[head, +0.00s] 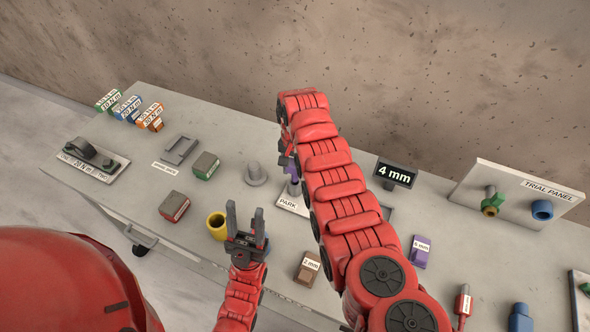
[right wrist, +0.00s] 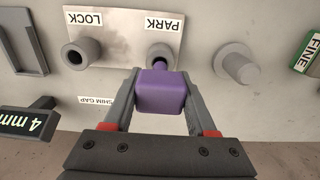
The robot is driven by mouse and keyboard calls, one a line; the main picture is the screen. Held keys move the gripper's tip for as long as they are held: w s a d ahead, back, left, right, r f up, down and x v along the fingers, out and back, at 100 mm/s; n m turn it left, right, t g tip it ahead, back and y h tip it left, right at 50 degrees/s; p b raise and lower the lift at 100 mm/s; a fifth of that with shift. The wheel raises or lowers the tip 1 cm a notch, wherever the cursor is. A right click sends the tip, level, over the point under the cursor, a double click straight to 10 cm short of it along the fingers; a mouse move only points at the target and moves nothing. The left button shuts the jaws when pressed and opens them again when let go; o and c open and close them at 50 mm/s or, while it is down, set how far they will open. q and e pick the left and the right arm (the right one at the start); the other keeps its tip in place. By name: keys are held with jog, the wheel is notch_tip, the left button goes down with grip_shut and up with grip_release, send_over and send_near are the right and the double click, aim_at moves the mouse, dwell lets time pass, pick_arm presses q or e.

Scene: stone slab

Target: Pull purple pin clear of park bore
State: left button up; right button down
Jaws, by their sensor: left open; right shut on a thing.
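The purple pin (right wrist: 162,93) sits between the fingers of my right gripper (right wrist: 160,84), which is shut on its block-shaped head. The pin's dark end meets the mouth of the park bore (right wrist: 160,52), a grey collar on the white PARK/LOCK plate (right wrist: 122,22). I cannot tell how deep the end sits. In the head view the purple pin (head: 293,170) is mostly hidden by my right gripper (head: 287,158) and arm, above the PARK plate (head: 291,204). My left gripper (head: 246,222) is open and empty, fingers up, near a yellow cup.
The lock bore (right wrist: 80,54) stands beside the park bore. A grey peg (head: 255,174) stands left of the plate. The yellow cup (head: 216,225), brown 2 mm block (head: 307,268) and purple block (head: 421,251) stand nearby. A 4 mm sign (head: 395,174) stands behind right.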

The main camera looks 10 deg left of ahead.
aim_at(295, 163)
jog(key=shift+r, duration=0.25)
jog(key=shift+r+p, duration=1)
jog(key=shift+r, duration=2)
jog(key=shift+f, duration=0.1)
